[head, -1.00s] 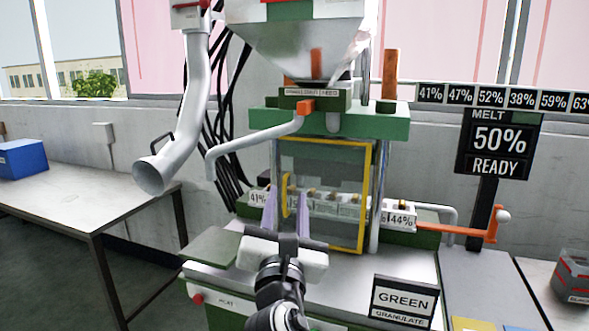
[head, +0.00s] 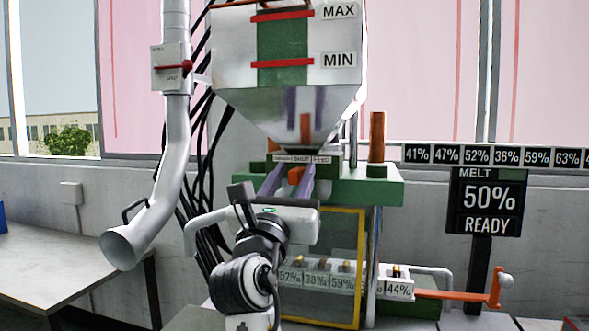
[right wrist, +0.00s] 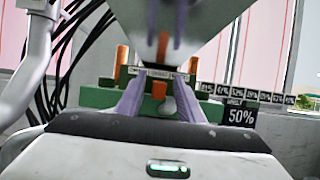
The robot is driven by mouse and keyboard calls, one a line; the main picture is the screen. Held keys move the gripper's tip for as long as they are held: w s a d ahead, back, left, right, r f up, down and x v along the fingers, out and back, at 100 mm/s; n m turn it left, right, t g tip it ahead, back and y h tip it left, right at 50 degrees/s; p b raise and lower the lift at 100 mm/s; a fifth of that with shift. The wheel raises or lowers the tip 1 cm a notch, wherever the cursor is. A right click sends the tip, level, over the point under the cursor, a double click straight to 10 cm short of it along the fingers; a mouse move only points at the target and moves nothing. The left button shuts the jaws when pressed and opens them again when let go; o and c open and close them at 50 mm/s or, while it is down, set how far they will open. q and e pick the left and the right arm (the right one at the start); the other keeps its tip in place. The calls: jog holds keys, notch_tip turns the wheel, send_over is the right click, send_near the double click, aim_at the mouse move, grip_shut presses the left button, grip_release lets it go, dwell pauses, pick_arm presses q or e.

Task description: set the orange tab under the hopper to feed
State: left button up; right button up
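The orange tab (head: 296,176) sits on the green block under the metal hopper (head: 290,112). A small label strip (head: 302,158) runs just above it, with what looks like FEED at its right end; the other words are too small to read surely. My right gripper (head: 289,180) is open, its two purple fingers on either side of the tab. The right wrist view shows the same: the tab (right wrist: 159,90) stands between the spread fingers, with gaps visible on both sides. I cannot tell the tab's exact setting. My left gripper is not in view.
A wide suction tube (head: 150,215) hangs further left. The yellow-framed guard (head: 361,270) is below the tab. A screen (head: 487,200) reads MELT 50% READY. The hopper's window shows green between MIN and MAX.

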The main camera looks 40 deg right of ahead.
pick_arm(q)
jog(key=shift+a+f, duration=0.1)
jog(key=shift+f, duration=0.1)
pick_arm(e)
jog(key=shift+w+d+r, duration=0.2)
jog(key=shift+w+d, duration=0.15)
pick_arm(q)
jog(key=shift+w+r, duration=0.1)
pick_arm(e)
jog(key=shift+c, duration=0.2)
grip_shut()
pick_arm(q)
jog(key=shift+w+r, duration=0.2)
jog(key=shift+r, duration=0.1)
